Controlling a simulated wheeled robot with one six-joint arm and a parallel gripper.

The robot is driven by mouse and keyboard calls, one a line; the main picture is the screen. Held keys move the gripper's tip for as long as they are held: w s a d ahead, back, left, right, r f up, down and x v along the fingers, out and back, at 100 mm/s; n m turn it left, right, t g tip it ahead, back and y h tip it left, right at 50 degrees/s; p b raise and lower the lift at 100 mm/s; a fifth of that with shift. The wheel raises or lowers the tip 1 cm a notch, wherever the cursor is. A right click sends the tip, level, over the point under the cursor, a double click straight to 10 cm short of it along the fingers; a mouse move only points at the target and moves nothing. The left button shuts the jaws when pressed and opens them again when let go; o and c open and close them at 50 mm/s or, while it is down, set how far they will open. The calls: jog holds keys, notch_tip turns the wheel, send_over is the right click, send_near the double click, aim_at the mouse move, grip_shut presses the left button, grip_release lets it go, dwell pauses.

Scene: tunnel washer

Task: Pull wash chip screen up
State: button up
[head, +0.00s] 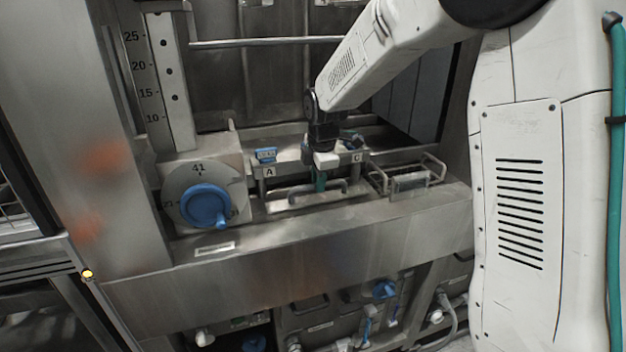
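My gripper (320,182) points down in the middle of the steel trough, its teal fingertips at a bar handle (293,195) on a flat metal piece. This handled piece may be the wash chip screen, but I cannot be sure. The fingertips overlap the handle in the picture. They are too small to show whether they are closed around it or only beside it. The handled piece sits low in the trough, behind the front ledge. My arm reaches in from the upper right.
A wire basket (408,181) sits right of the gripper. A raised rail with labels A and C (268,172) and a blue clip (266,154) stands close behind. A blue knob (205,206) and a numbered scale (172,85) are at left. A horizontal bar (262,42) crosses above.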

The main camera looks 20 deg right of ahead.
grip_shut()
notch_tip(320, 180, up, 15)
jog(key=shift+f, duration=0.15)
jog(key=shift+a, duration=0.1)
grip_release()
jog(key=shift+f, duration=0.1)
